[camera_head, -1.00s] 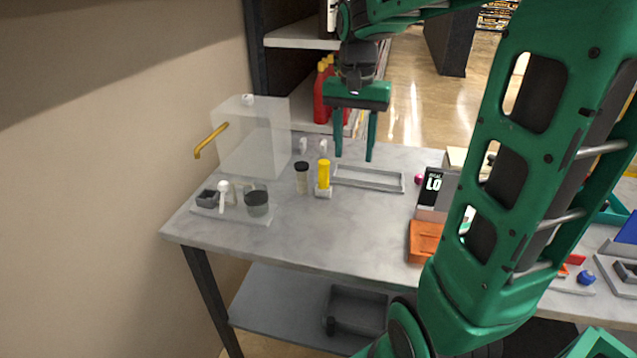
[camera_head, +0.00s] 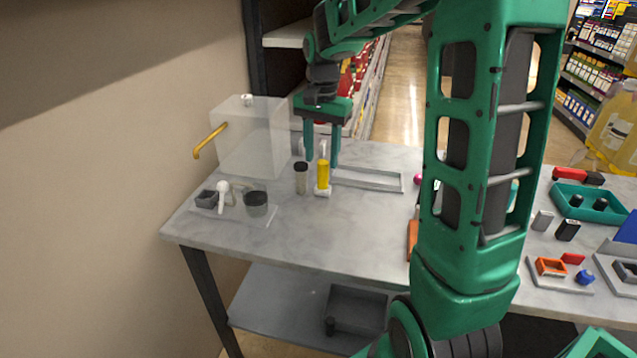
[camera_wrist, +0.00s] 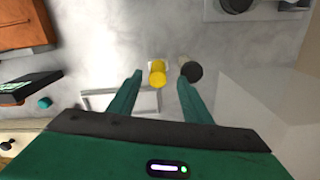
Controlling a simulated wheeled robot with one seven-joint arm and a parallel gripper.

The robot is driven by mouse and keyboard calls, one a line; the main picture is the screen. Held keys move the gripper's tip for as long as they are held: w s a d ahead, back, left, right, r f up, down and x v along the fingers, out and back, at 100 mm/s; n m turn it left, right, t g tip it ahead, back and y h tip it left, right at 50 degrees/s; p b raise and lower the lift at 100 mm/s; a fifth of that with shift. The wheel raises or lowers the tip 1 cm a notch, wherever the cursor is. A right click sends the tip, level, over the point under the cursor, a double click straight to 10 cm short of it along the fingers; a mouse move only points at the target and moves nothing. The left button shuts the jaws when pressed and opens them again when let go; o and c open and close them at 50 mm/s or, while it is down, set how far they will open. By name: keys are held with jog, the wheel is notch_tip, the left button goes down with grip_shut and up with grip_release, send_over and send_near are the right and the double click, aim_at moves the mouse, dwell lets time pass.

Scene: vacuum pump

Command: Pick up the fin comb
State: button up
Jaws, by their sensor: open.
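An upright yellow-handled piece (camera_head: 322,174), which I take to be the fin comb, stands in a small white holder (camera_head: 322,191) on the grey table. No comb teeth show. In the wrist view the yellow piece (camera_wrist: 157,75) appears between my fingertips, seen nearly from above. My gripper (camera_head: 322,161) is open and empty. Its fingers point down over the yellow piece; the remaining height gap is hard to judge. My open fingers also show in the wrist view (camera_wrist: 160,78).
A small dark-capped jar (camera_head: 301,178) stands close left of the yellow piece, near one fingertip. An empty shallow grey tray (camera_head: 385,186) lies to the right. A translucent tank (camera_head: 250,140) with a yellow pipe stands behind left. A clear tray with cups (camera_head: 233,217) is front left.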

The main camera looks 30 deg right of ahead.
aim_at(323, 162)
notch_tip(323, 162, down, 4)
jog(key=shift+s+d+f, duration=0.1)
jog(key=shift+d, duration=0.05)
jog(key=shift+c, duration=0.4)
grip_shut()
